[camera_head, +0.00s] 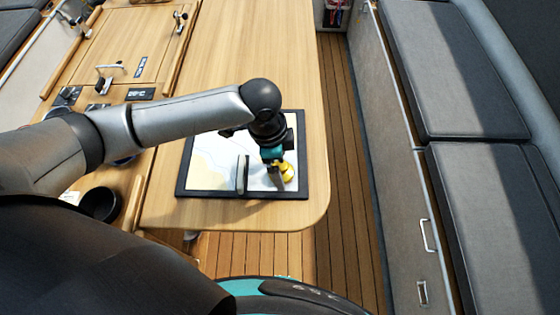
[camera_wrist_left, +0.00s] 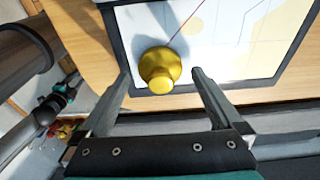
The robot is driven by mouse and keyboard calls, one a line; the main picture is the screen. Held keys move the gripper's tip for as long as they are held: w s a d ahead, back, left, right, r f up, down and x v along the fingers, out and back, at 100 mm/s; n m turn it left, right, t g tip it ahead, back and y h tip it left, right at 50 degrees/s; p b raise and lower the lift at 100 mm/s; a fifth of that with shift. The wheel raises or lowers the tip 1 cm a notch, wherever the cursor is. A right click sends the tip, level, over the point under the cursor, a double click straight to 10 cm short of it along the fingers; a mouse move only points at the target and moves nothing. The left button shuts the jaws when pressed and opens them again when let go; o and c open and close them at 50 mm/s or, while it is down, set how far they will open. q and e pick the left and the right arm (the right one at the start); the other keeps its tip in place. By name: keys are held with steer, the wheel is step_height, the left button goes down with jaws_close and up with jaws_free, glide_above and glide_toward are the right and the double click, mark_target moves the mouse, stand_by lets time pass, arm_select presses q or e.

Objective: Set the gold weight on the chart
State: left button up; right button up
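The gold weight (camera_head: 287,172) stands upright on the chart (camera_head: 208,160), near the chart's near right corner in the head view. In the left wrist view the weight (camera_wrist_left: 160,70) shows its round knob and wider base. My left gripper (camera_head: 276,176) is over the weight from above. In the left wrist view its two fingers (camera_wrist_left: 163,80) are spread wide, one to each side of the weight, with a gap on both sides. What seems to be my right gripper (camera_wrist_left: 66,95) shows small at the left of that view; its fingers cannot be made out.
A dark narrow bar (camera_head: 242,174) is on the chart, left of the weight. The wooden table (camera_head: 265,60) is clear beyond the chart. A dark round bowl-like holder (camera_head: 100,204) is at the left. Grey cushioned seats (camera_head: 450,70) line the right side, past the wooden floor (camera_head: 345,130).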

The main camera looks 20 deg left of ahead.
arm_select(q)
step_height(320, 180, up, 12)
steer(key=a+p, duration=0.1)
steer(key=shift+s+a, duration=0.25)
steer(key=shift+a, duration=0.1)
stand_by(0.4)
